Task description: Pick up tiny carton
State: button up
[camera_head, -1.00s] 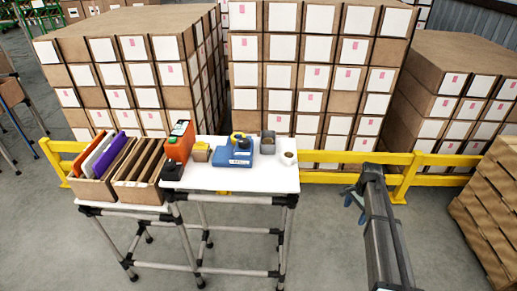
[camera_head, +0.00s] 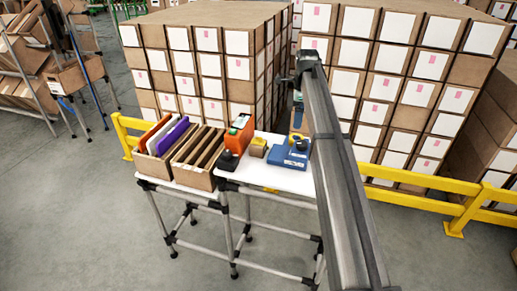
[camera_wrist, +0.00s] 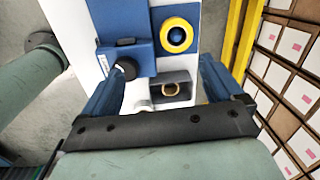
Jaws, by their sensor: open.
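A small brown carton-like box (camera_head: 258,147) stands on the white table (camera_head: 275,177), between an orange case and a blue device; I cannot tell whether it is the tiny carton. Flat brown cartons (camera_head: 205,145) stand on edge in an open box left of the table. My gripper (camera_wrist: 165,72) is open, its two blue fingers apart and nothing held. In the wrist view it is over the table, with a grey open box (camera_wrist: 180,76) and the blue device (camera_wrist: 125,62) in view between and beyond the fingers. My arm hides the table's right end in the head view.
An orange case (camera_head: 240,133) and a black item (camera_head: 228,160) stand at the table's left. A second open box (camera_head: 150,168) holds orange, white and purple folders. A yellow rail (camera_head: 415,188) and stacked cartons stand behind.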

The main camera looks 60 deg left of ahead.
jog(key=r+m, duration=0.1)
jog(key=r, duration=0.1)
send_over(258, 142)
jog(key=shift+h, duration=0.4)
notch_tip(258, 142, down, 14)
jog(key=shift+f, duration=0.2)
jog(key=shift+c, duration=0.3)
jog(key=c, duration=0.9)
